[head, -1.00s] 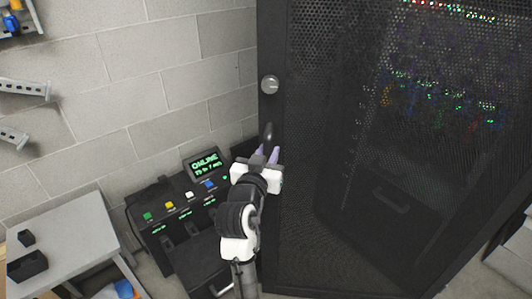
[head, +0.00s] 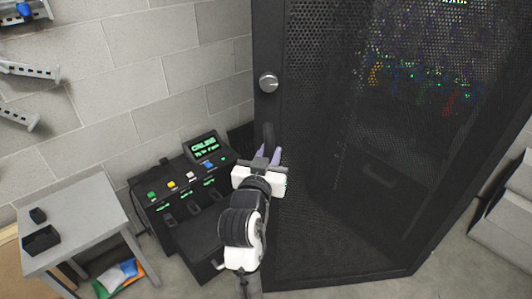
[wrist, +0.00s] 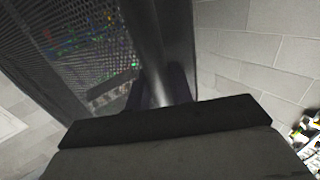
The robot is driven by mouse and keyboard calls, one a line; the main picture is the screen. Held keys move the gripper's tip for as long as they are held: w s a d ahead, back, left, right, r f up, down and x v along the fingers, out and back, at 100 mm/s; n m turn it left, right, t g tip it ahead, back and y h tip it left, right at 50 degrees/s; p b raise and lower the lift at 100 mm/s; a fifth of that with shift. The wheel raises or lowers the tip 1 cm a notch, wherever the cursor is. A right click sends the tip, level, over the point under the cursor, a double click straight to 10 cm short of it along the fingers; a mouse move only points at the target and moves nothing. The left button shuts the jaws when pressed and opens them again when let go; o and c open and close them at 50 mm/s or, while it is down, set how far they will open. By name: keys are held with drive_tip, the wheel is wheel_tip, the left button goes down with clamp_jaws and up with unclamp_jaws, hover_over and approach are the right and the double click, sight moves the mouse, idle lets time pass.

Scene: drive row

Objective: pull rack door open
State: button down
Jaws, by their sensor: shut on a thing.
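The rack door (head: 330,190) is a black perforated mesh panel in a dark frame, filling the right half of the head view. A round silver knob (head: 268,83) sits on its left frame edge. Below the knob is a dark upright handle (head: 268,134). My gripper (head: 269,154) is at the handle, its purple-tinted fingers on either side of it. In the wrist view the handle (wrist: 158,60) runs as a grey bar down between my fingers (wrist: 158,86). The gripper is shut on the handle. The contact at the fingertips is partly hidden.
A black console (head: 185,195) with coloured buttons and a lit screen stands left of my arm, close to it. A grey table (head: 75,225) with small black bins is at the lower left. A block wall (head: 150,80) lies behind. Floor shows at the lower right.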

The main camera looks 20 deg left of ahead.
drive_tip(key=shift+s+d, duration=0.25)
drive_tip(key=shift+d, duration=0.1)
drive_tip(key=c, duration=1.3)
unclamp_jaws()
drive_tip(key=shift+a, duration=0.1)
